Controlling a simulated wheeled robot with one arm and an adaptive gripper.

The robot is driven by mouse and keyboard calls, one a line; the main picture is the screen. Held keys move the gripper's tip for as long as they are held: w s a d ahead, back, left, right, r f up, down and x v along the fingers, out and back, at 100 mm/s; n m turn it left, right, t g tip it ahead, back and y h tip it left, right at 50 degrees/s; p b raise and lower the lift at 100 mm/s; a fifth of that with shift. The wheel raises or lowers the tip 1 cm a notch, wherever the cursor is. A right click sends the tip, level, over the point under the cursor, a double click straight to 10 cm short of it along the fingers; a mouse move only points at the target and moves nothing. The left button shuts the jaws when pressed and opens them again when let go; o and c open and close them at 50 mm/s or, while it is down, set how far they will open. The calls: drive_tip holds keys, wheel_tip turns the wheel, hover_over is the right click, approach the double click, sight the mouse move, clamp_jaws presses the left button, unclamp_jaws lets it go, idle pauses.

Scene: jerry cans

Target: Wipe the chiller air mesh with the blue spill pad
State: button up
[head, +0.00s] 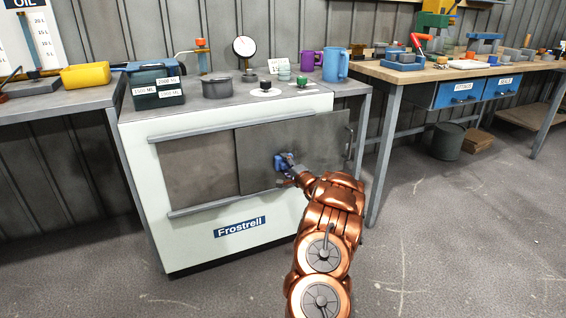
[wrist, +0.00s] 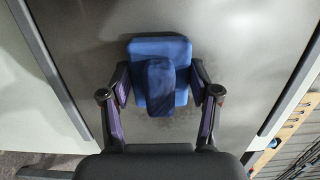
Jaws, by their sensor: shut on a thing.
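The blue spill pad (wrist: 178,48) is between the two fingers of my gripper (wrist: 160,85), which is shut on its raised grip block. In the head view the pad (head: 279,162) is at the front of the Frostrell chiller, partly hidden by my gripper (head: 288,165). The pad lies flat against or very close to a grey panel (head: 250,145) on the chiller front; I cannot tell if it touches. A darker smudge shows on the panel around the pad in the wrist view. A brownish mesh-like area (head: 195,172) shows left of the panel, between two rails.
On the chiller top stand a grey pot (head: 216,87), a gauge (head: 244,47), a purple mug (head: 307,61) and a blue jug (head: 335,65). A workbench (head: 400,75) with blue drawers stands at right. A table with a yellow container (head: 85,76) stands at left.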

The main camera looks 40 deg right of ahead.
drive_tip(key=shift+s+d+r+p, duration=0.15)
drive_tip(key=shift+s+d+p, duration=0.15)
drive_tip(key=shift+d+p, duration=0.6)
drive_tip(key=shift+a+p, duration=0.2)
drive_tip(key=shift+p, duration=0.1)
drive_tip(key=shift+d, duration=0.15)
